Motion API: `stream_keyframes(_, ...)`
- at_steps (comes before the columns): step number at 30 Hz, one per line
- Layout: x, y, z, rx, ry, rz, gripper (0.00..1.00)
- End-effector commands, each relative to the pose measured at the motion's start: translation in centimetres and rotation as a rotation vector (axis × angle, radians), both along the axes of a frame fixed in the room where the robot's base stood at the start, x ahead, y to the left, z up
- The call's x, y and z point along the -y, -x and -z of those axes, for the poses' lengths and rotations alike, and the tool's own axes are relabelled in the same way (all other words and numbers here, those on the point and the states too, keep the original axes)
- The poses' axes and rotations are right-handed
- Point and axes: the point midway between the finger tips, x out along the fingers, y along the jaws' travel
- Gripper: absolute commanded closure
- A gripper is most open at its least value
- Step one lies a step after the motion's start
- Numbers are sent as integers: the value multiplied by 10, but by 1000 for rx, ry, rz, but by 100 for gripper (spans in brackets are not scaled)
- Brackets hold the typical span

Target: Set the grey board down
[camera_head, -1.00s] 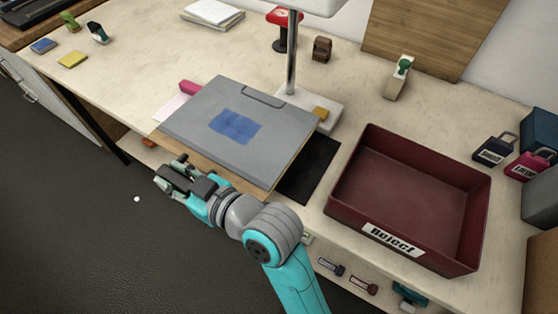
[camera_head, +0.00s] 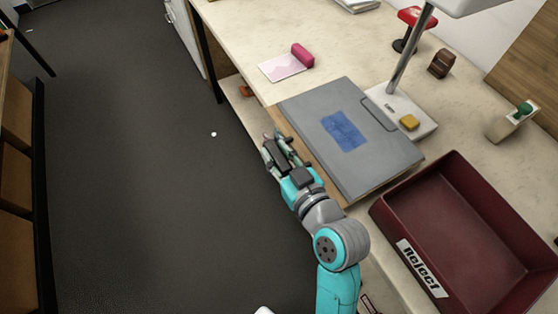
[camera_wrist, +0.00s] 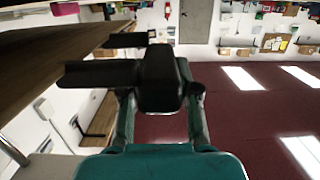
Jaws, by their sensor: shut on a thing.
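The grey board (camera_head: 386,162), a flat rectangular panel with a blue patch, a slot near its far edge and a brown strip along its near side, is over the worktop beside the lamp. My gripper (camera_head: 280,148) is at its near-left edge, at the table's front, and is shut on that edge. The grip itself is partly hidden. In the wrist view, the dark fingers (camera_wrist: 125,62) lie by a brown surface at left. I cannot tell whether the board touches the worktop.
The lamp base (camera_head: 396,112) with a yellow block stands behind the board. The dark red Reject tray (camera_head: 455,180) is close on its right. A pink sheet (camera_head: 283,67) and pink roll (camera_head: 303,55) lie at upper left. The worktop between the sheet and the lamp is clear.

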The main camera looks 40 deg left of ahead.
Motion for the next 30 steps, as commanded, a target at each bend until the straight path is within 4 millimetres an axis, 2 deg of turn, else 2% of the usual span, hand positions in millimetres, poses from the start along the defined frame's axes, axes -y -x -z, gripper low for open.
stream_keyframes(5, 0, 0, 10, 1, -2, 1, 100)
stream_keyframes(11, 0, 0, 36, 0, -2, 1, 100)
stream_keyframes(18, 0, 0, 38, 3, -3, 1, 100)
stream_keyframes(19, 0, 0, 39, 1, -2, 1, 62)
stream_keyframes(21, 0, 0, 39, 1, -2, 1, 44)
stream_keyframes(30, 1, 0, 39, 1, -1, 1, 44)
